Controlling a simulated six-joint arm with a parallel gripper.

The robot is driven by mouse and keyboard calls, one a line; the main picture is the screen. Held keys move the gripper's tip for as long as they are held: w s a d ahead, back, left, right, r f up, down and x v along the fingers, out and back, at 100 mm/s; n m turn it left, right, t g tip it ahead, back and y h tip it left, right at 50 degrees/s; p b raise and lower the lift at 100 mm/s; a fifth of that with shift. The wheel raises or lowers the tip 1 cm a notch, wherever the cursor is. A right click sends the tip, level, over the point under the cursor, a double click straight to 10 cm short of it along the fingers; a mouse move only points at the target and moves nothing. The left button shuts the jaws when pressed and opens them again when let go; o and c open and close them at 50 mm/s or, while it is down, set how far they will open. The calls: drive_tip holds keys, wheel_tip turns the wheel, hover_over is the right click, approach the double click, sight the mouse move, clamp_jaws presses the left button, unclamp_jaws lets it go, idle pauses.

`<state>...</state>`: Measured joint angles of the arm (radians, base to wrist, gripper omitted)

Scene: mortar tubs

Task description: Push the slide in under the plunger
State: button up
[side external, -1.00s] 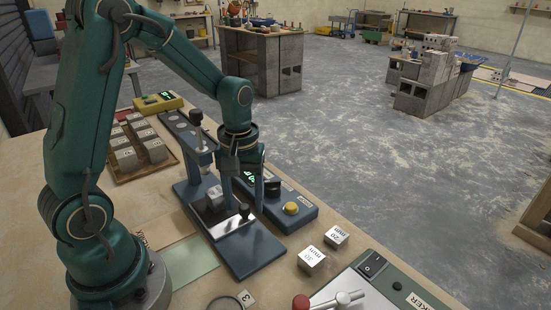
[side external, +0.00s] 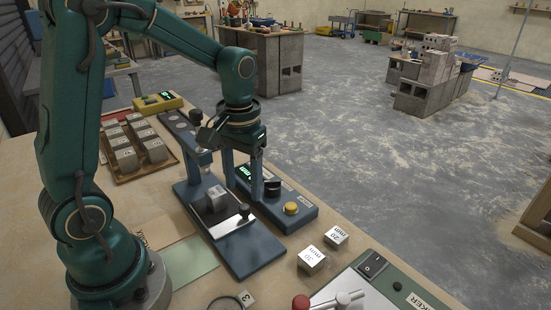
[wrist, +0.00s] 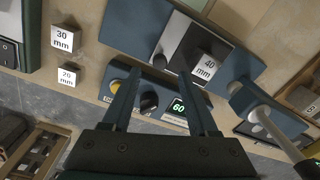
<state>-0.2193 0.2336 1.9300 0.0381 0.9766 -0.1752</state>
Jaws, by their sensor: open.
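The slide (side external: 234,221) is a bright metal plate with a dark knob (side external: 244,211) at its near end, on the blue press base (side external: 254,250). The 40 mm block (side external: 217,201) sits on the slide; its label reads in the wrist view (wrist: 206,68). The plunger (side external: 204,158) hangs behind the block, which is in front of it rather than clearly beneath it. It shows at the right in the wrist view (wrist: 264,118). My gripper (side external: 243,182) is open and empty above the knob. In the wrist view the knob (wrist: 160,61) appears between the fingertips.
A blue control box (side external: 283,208) with a yellow button and a green display stands right beside the press. The 30 mm (side external: 311,259) and 20 mm (side external: 337,236) blocks lie in front of it. A tray (side external: 128,178) of blocks is at left.

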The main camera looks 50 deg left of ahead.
sight(244, 206)
drive_tip(key=shift+f+m, duration=0.15)
drive_tip(key=shift+m, duration=0.95)
drive_tip(key=shift+f, duration=2.45)
clamp_jaws()
drive_tip(key=shift+a, duration=0.15)
